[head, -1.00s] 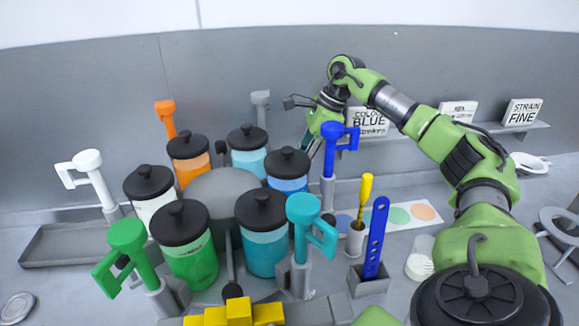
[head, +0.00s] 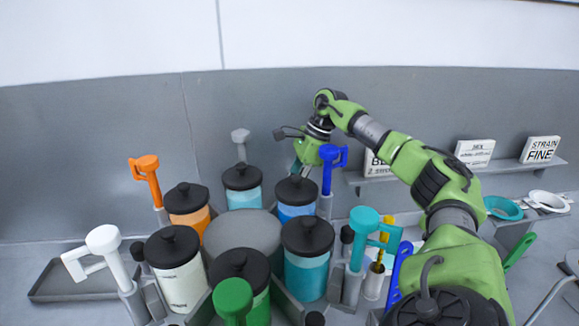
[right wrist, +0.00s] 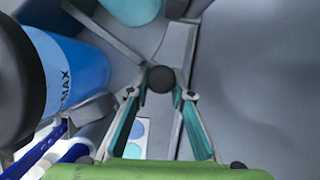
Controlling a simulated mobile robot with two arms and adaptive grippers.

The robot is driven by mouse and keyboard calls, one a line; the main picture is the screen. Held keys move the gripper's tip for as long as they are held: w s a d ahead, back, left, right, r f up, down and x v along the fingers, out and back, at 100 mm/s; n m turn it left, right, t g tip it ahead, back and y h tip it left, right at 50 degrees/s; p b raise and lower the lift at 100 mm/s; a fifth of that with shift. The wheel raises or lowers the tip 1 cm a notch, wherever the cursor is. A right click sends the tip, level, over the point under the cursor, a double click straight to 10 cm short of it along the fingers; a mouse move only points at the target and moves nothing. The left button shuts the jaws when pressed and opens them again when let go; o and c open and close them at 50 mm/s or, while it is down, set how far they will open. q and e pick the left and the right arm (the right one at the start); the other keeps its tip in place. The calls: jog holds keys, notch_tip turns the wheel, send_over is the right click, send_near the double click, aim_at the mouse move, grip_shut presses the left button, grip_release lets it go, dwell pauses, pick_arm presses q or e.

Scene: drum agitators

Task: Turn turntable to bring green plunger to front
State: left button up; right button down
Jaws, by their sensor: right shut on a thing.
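The round grey turntable (head: 243,232) carries several black-lidded jars, with plungers standing around its rim. The green plunger (head: 234,296) is at the bottom of the head view, in front of the green jar (head: 262,308); its lower part is cut off by the picture's edge. My right gripper (head: 302,164) reaches behind the blue jar (head: 296,212), at the far right of the turntable. In the right wrist view its fingers (right wrist: 162,95) are shut on a black round knob (right wrist: 162,78). My left gripper is not in view.
Blue (head: 328,170), teal (head: 364,226), orange (head: 147,170), grey (head: 240,136) and white (head: 104,240) plungers stick up around the turntable. A shelf (head: 520,163) with sign blocks is on the back wall. A grey tray (head: 70,290) lies left. My right arm spans the right side.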

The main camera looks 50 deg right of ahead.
jog(key=shift+w+a, duration=0.3)
jog(key=shift+w+a, duration=0.1)
jog(key=c, duration=1.8)
grip_release()
jog(key=shift+f, duration=0.1)
jog(key=shift+c, duration=0.2)
jog(key=shift+w, duration=0.1)
jog(key=shift+a, duration=0.1)
jog(key=v, duration=1.2)
jog(key=shift+w, duration=0.1)
